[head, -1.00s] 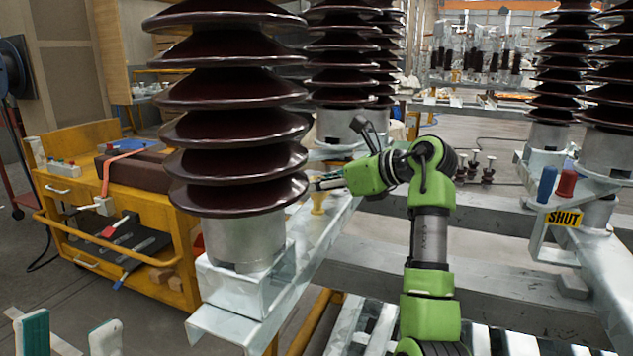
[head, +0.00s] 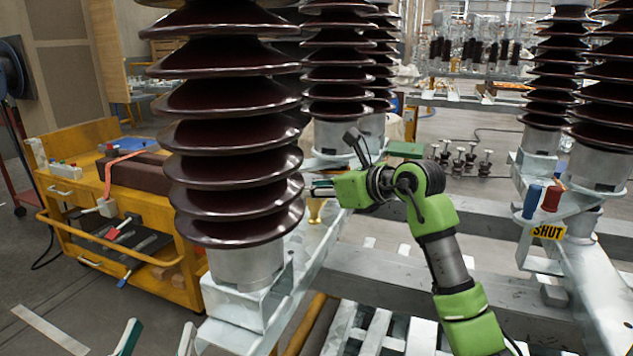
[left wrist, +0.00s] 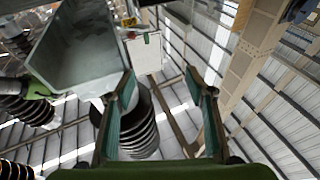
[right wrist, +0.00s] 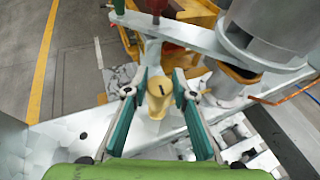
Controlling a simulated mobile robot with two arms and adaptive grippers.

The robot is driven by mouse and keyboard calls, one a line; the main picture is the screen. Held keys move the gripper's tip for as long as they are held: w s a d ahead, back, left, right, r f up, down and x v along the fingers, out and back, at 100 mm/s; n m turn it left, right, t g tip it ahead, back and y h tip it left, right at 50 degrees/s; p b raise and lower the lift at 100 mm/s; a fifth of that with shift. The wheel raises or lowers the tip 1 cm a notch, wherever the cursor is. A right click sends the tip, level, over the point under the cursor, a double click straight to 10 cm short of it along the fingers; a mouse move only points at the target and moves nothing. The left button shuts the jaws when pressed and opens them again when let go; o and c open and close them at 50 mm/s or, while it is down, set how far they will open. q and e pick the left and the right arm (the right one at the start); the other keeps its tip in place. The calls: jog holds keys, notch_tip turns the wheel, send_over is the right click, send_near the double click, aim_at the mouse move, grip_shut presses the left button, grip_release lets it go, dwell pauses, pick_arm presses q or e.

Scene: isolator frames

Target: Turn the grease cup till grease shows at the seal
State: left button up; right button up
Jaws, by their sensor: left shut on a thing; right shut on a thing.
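The grease cup (right wrist: 160,97) is a yellow, round cup with a dark slot on top. In the head view it shows as a small brass piece (head: 316,210) behind the near insulator. My right gripper (right wrist: 160,80) has its teal-padded fingers on both sides of the cup, shut on it; in the head view this gripper (head: 318,189) is partly hidden. A yellow-brown ring (right wrist: 238,72) lies under a grey cylinder; I cannot tell whether it is the seal or grease. My left gripper (left wrist: 160,85) has its fingers apart, with no held thing visible between them.
The near brown insulator (head: 230,130) stands on a galvanized frame (head: 240,335) between my two grippers. A yellow tool cart (head: 160,250) is at the left. At the right are red and blue handles and a "SHUT" plate (head: 548,231). A grey beam (left wrist: 85,50) is close to my left fingers.

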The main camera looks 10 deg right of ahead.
pick_arm(q)
notch_tip(320, 180, down, 19)
jog(key=s+a+g+y, duration=0.2)
jog(key=g, duration=0.6)
pick_arm(e)
jog(key=shift+s+d+f+m+h+p, duration=0.1)
jog(key=shift+d+f+m+h+p, duration=0.1)
jog(key=shift+f+m+h, duration=0.25)
jog(key=shift+s+d+f+m+h+p, duration=0.15)
jog(key=shift+f+h+p, duration=0.1)
jog(key=shift+f, duration=0.3)
jog(key=shift+w+a+f, duration=0.2)
jog(key=shift+w+a, duration=0.05)
jog(key=shift+w, duration=0.05)
jog(key=shift+a+m+t+h+p, duration=0.1)
jog(key=shift+m+t+h+p, duration=0.3)
jog(key=shift+m+h+p, duration=0.55)
pick_arm(q)
jog(key=s+a+f+g+y, duration=0.1)
jog(key=s+a+f+g, duration=0.1)
jog(key=s+f+g, duration=0.2)
jog(key=shift+s+a+f+g+y, duration=0.35)
jog(key=shift+s+f, duration=0.8)
jog(key=shift+s, duration=0.4)
pick_arm(e)
jog(key=shift+r+m+t+h, duration=0.1)
jog(key=shift+m+t+h, duration=0.2)
jog(key=shift+m+h, duration=0.4)
pick_arm(q)
jog(key=shift+d, duration=0.1)
